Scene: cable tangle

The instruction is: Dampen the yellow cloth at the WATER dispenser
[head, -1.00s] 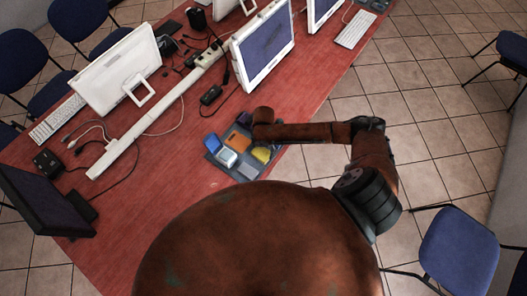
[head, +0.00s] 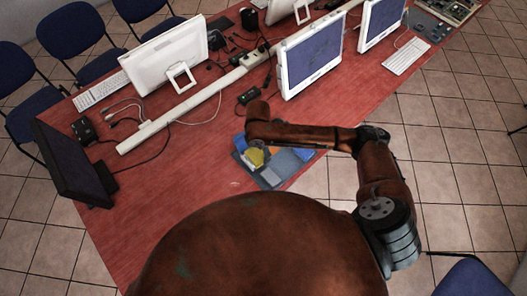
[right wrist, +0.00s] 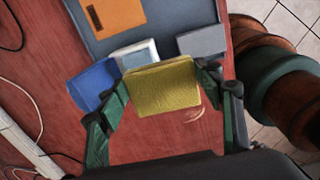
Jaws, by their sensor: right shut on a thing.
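My right gripper (right wrist: 164,80) is shut on the yellow cloth (right wrist: 165,88), a folded rectangular pad held between its two fingertips. In the head view the yellow cloth (head: 255,157) shows below the end of my right arm, over the left part of the tray. I cannot read a WATER label on anything. My left gripper is not in view.
The blue-grey tray (right wrist: 175,16) also carries an orange block (right wrist: 110,14) and a grey block (right wrist: 202,42). Monitors (head: 312,55), keyboards and cables stand farther back on the red table (head: 175,185). The table left of the tray is clear.

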